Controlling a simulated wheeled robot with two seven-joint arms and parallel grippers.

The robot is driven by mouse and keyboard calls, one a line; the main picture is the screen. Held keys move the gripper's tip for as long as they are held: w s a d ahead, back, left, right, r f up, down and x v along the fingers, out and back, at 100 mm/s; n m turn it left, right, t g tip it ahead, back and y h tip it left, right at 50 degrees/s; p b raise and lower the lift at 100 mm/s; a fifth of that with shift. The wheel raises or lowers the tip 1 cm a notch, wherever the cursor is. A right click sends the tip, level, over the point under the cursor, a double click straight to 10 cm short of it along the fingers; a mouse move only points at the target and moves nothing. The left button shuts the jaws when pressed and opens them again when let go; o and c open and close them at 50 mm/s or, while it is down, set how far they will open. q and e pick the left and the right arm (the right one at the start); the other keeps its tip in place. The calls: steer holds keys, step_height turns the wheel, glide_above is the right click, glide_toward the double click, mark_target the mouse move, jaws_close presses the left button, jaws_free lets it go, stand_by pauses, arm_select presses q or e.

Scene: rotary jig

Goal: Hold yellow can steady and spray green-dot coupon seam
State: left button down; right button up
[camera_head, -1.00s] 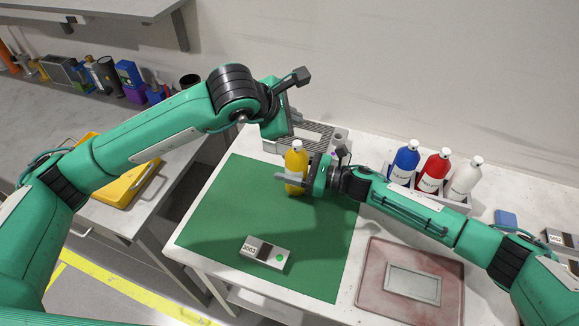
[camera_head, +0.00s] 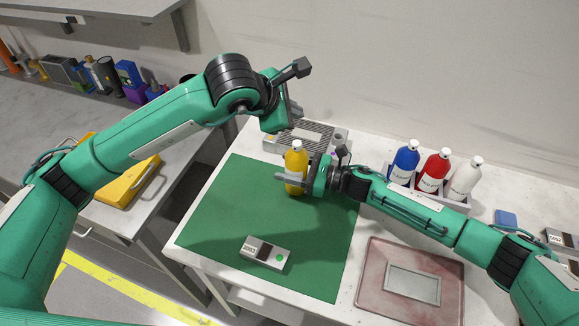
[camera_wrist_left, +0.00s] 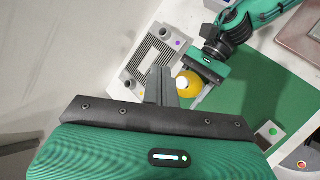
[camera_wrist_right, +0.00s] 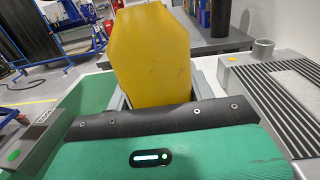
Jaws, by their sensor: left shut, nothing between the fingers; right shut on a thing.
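The yellow can (camera_head: 296,158), with a white cap, stands upright on the green mat (camera_head: 225,215) near its back edge. My right gripper (camera_head: 287,179) is shut around the can's body from the right; the yellow body fills the middle of the right wrist view (camera_wrist_right: 152,55). My left gripper (camera_head: 294,113) is shut and empty, raised above and behind the can; its closed fingers show in the left wrist view (camera_wrist_left: 160,85). The green-dot coupon (camera_head: 264,252), a grey block with a dark band and label, lies at the mat's front, apart from both grippers.
A grey ribbed fixture (camera_head: 318,136) sits behind the can, under my left gripper. Blue (camera_head: 404,163), red (camera_head: 433,171) and white (camera_head: 464,180) bottles stand in a rack at right. A reddish tray (camera_head: 372,290) lies at front right. The mat's middle is clear.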

mark_target(299, 141)
arm_select(q)
steer(key=shift+f, duration=4.25)
steer(key=shift+r, duration=0.3)
step_height(299, 141, up, 6)
steer(key=shift+r, duration=0.1)
stand_by(0.9)
